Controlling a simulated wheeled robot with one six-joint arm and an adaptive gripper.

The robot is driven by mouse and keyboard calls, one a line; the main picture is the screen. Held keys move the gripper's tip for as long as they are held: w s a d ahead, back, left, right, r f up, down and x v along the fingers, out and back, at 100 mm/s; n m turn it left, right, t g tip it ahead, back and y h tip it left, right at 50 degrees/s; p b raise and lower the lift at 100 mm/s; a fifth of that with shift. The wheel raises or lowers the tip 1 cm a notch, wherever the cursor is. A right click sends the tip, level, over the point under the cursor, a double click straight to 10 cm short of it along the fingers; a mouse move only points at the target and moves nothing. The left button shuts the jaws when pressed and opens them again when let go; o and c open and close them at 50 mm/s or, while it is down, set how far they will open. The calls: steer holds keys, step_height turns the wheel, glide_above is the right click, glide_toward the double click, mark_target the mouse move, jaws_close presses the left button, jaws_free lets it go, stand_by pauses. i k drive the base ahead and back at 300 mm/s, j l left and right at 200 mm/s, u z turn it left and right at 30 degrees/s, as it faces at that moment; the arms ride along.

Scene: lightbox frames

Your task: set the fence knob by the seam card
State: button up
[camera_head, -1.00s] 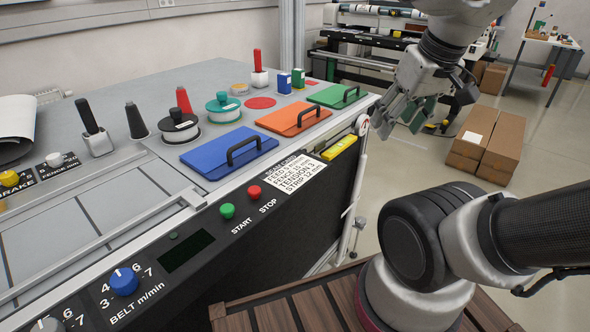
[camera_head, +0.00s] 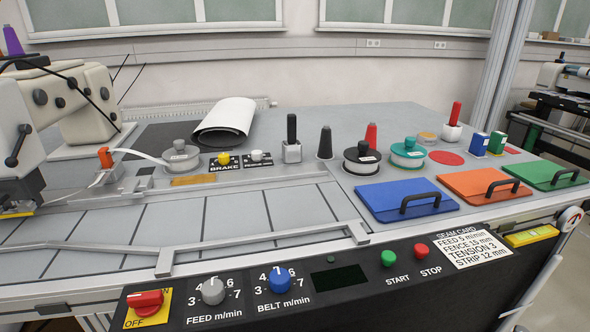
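The fence knob (camera_head: 257,156) is a small pale knob on a black plate at the middle left of the table, beside the yellow brake knob (camera_head: 224,158). Its lettering and setting are too small to read now. The seam card (camera_head: 473,250) is a white label on the right of the black front panel. It reads FENCE 15 mm and TENSION 3, with a feed line above that looks like 5 m/min and STRIP 12 mm below. My gripper is out of view.
Metal rails (camera_head: 225,243) run along the table's front. The front panel holds a red switch (camera_head: 146,302), feed knob (camera_head: 213,291), belt knob (camera_head: 280,280) and start and stop buttons. Spools, cones and blue, orange and green lidded panels stand right. A sewing machine (camera_head: 72,105) stands left.

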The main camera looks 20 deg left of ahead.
mark_target(257, 156)
steer(key=j+u, duration=0.1)
steer(key=u, duration=0.3)
steer(key=j+u, duration=0.15)
steer(key=u, duration=0.2)
steer(key=j+u, duration=0.1)
steer(key=u, duration=0.3)
steer(key=j+u, duration=0.15)
steer(key=u, duration=0.25)
